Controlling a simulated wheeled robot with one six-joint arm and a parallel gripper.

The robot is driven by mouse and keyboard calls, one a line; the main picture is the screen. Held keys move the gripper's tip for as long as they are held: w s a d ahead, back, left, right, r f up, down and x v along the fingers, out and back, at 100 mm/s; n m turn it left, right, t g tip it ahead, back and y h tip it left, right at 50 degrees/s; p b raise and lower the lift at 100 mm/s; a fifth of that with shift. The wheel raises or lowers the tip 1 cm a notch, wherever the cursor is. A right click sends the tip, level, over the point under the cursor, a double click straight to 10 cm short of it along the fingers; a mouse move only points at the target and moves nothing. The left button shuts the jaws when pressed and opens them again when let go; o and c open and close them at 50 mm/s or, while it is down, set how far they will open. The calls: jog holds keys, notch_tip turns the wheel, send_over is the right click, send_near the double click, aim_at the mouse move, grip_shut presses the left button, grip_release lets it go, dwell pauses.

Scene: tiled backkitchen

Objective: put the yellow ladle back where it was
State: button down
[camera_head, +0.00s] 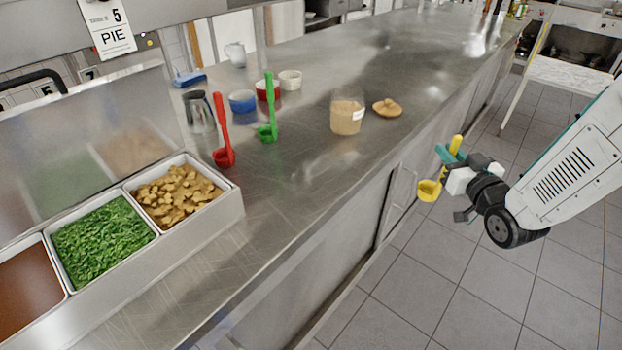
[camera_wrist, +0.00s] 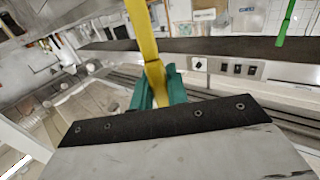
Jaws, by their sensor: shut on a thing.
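The yellow ladle (camera_head: 429,190) is in my gripper (camera_head: 450,158), held off the counter above the tiled floor at the right in the head view. Its bowl hangs low and its handle points up. In the wrist view the yellow handle (camera_wrist: 146,45) runs up between the teal fingers (camera_wrist: 155,88), which are shut on it. The ladle's bowl is hidden in the wrist view. A red ladle (camera_head: 223,135) and a green ladle (camera_head: 268,112) stand upright on the steel counter (camera_head: 300,165).
Food pans with greens (camera_head: 100,238) and brown chunks (camera_head: 178,196) are at the left. A jar (camera_head: 347,115), its lid (camera_head: 387,107) and small bowls (camera_head: 242,101) stand on the counter. Bare counter lies right of the green ladle. The counter's front edge lies between it and my gripper.

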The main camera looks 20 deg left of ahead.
jog(key=s+a+r+n+g+y, duration=0.7)
jog(key=s+a+r+g, duration=0.1)
jog(key=s+a+r, duration=0.5)
jog(key=w+a+f, duration=0.1)
jog(key=a+f, duration=0.2)
jog(key=a, duration=0.5)
jog(key=w+a+f, duration=0.2)
jog(key=a+f, duration=0.1)
jog(key=a, duration=0.4)
jog(key=shift+a, duration=0.35)
jog(key=shift+f, duration=0.1)
jog(key=shift+f, duration=0.15)
jog(key=c, duration=1.4)
grip_release()
